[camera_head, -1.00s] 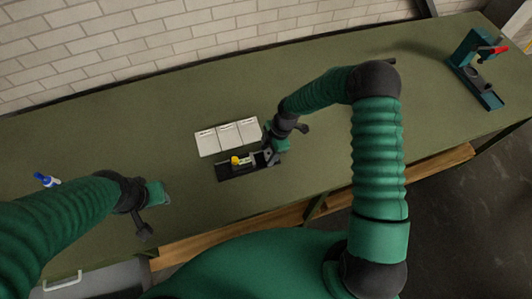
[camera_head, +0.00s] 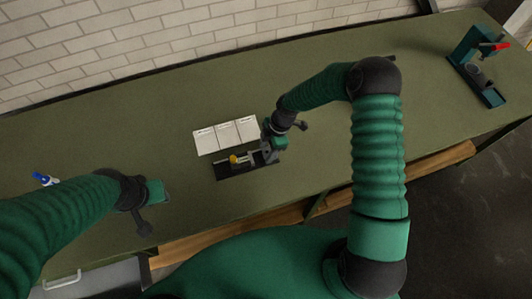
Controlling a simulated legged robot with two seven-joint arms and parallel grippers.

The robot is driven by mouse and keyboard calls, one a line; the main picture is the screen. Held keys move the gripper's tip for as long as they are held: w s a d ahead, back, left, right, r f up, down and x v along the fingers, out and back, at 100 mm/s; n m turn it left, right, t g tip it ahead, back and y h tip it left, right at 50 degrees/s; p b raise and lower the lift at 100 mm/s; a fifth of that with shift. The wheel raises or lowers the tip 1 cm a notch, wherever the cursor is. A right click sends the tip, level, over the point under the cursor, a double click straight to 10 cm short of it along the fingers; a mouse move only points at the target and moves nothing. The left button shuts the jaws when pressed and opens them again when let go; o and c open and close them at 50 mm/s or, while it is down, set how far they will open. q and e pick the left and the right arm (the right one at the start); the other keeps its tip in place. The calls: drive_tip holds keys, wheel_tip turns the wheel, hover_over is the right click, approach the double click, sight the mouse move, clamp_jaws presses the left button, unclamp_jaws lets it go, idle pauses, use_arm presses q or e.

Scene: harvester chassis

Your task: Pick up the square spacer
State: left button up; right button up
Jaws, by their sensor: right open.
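A black fixture tray (camera_head: 224,175) lies on the green workbench, with a yellow round part (camera_head: 233,159) and small grey pieces on it. I cannot single out the square spacer among these small parts. My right gripper (camera_head: 268,154) is open at the right end of the tray, low over it, and hides that end. I cannot tell whether it touches anything. My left gripper (camera_head: 158,192) is over the left part of the bench, apart from the tray. Its fingers are too unclear to read.
A white three-part tray (camera_head: 226,136) lies just behind the black tray. A green press with a red handle (camera_head: 481,65) stands at the far right. A blue and white bottle (camera_head: 44,180) is at the left. The bench (camera_head: 130,130) is mostly clear, with a brick wall behind.

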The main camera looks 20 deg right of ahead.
drive_tip(key=b+v, duration=0.2)
drive_tip(key=v, duration=0.2)
drive_tip(key=shift+r, duration=0.4)
drive_tip(key=v, duration=1.2)
drive_tip(key=p+x, duration=0.1)
drive_tip(key=x, duration=0.3)
drive_tip(key=p+x, duration=0.1)
drive_tip(key=x, duration=0.2)
drive_tip(key=p+x, duration=0.1)
drive_tip(key=x, duration=0.3)
drive_tip(key=shift+w+d+f, duration=0.25)
drive_tip(key=shift+f, duration=0.15)
drive_tip(key=p+x, duration=0.1)
drive_tip(key=x, duration=0.2)
drive_tip(key=p+x, duration=0.1)
drive_tip(key=x, duration=0.1)
drive_tip(key=shift+s+p, duration=0.3)
drive_tip(key=shift+s, duration=0.05)
drive_tip(key=shift+f, duration=0.15)
clamp_jaws()
